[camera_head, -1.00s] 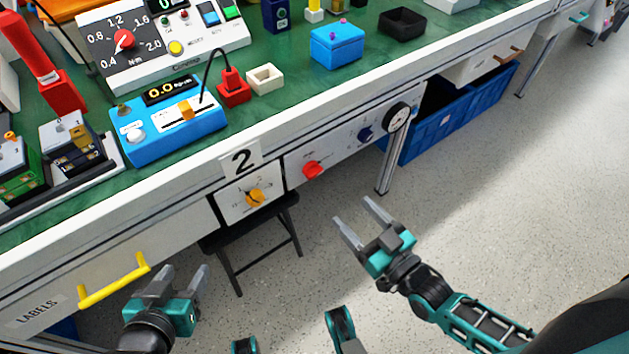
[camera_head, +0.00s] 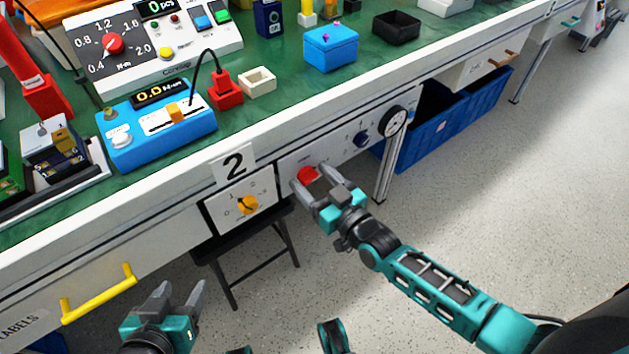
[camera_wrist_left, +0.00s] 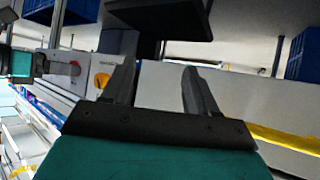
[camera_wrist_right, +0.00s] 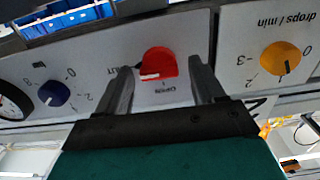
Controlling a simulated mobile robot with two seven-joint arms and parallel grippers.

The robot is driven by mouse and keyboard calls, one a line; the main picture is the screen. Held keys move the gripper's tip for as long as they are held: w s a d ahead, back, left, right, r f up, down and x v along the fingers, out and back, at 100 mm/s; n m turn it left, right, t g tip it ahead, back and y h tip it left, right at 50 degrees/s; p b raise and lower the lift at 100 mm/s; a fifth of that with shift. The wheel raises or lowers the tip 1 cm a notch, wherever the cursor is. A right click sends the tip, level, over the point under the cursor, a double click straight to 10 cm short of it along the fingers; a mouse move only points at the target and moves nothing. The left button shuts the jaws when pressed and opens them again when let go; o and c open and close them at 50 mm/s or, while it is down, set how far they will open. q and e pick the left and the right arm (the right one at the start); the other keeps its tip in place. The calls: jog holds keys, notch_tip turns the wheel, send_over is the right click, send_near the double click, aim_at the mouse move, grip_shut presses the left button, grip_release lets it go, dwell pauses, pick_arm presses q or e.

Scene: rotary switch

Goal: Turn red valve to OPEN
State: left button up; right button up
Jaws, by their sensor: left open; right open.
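The red valve (camera_head: 308,175) is a knob on the white front panel under the bench. In the right wrist view the right gripper (camera_wrist_right: 160,85) shows gaps to the valve.
An orange knob (camera_head: 247,205) is left of the valve, under the sign 2. A blue knob (camera_head: 361,139) and a round gauge (camera_head: 393,121) are to its right. A yellow handle (camera_head: 97,294) juts from the drawer. A dark stool (camera_head: 245,245) stands below.

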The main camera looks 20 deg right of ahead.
jog(key=shift+c, duration=0.3)
jog(key=c, duration=1)
